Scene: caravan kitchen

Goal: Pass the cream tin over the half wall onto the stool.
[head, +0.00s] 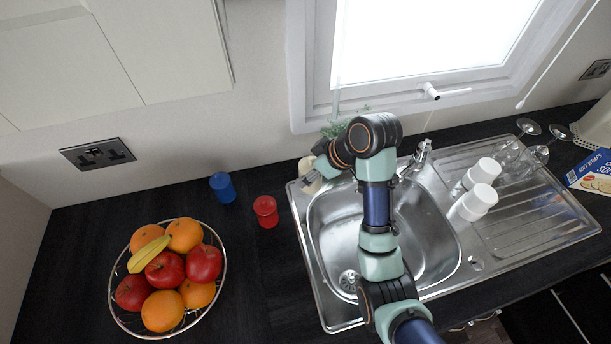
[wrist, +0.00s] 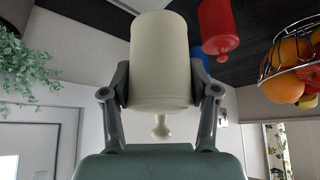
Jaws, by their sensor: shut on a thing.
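The cream tin (wrist: 160,60) fills the middle of the wrist view, with its knobbed lid towards the bottom of the picture. The two fingers of my gripper (wrist: 160,88) close on its sides. In the head view a small part of the cream tin (head: 308,166) shows behind my gripper (head: 313,178), at the back left corner of the sink. I cannot tell whether the tin touches the worktop. I cannot make out the half wall or the stool in either view.
A red tin (head: 265,211) and a blue tin (head: 222,187) stand left of the sink (head: 420,225). A wire fruit bowl (head: 212,296) is further left. White cups (head: 477,202) and glasses (head: 536,155) lie on the drainer. A plant (head: 338,129) is by the window.

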